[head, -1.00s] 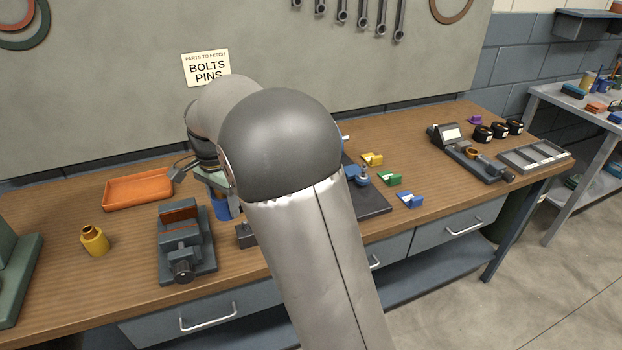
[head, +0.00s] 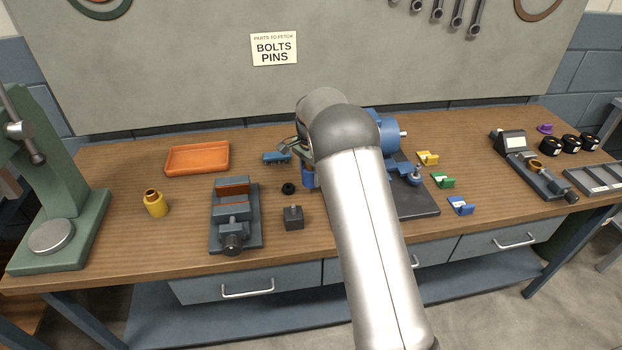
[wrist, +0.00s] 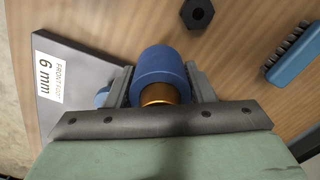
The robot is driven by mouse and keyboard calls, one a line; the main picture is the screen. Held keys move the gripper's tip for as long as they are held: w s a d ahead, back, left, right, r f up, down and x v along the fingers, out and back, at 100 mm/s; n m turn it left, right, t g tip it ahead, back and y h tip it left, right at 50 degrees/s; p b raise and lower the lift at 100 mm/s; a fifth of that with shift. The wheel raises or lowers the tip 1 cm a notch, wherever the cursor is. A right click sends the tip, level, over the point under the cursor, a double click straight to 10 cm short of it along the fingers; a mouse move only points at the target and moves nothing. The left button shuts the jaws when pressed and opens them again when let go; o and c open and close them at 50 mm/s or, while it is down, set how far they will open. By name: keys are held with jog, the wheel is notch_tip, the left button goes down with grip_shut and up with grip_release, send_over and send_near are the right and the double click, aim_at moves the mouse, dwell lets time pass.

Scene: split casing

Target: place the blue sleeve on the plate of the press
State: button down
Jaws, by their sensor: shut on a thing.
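The blue sleeve (wrist: 160,66) sits between the two fingers of my gripper (wrist: 159,76) in the wrist view, with a brass-coloured ring showing at its near end. My gripper is shut on it. In the head view the blue sleeve (head: 308,177) shows just left of my arm, which hides most of the gripper. I cannot tell whether the sleeve touches the bench. The green press (head: 75,180) stands at the far left of the bench. Its round grey plate (head: 51,237) is bare, well to the left of my gripper.
Between gripper and press are a dark block (head: 293,218), a grey vice (head: 235,220), a yellow sleeve (head: 156,205) and an orange tray (head: 198,158). A black nut (wrist: 197,14) and blue brush (wrist: 293,53) lie nearby. A blue motor (head: 388,135) stands right of the gripper.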

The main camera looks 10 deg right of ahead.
aim_at(311, 191)
jog(key=shift+w+d+f, duration=0.15)
jog(key=shift+w+f, duration=0.15)
jog(key=shift+w, duration=0.05)
jog(key=shift+f+p, duration=0.35)
jog(key=shift+f, duration=1.15)
jog(key=shift+f, duration=0.15)
jog(key=c, duration=0.9)
grip_release()
jog(key=shift+f, duration=0.1)
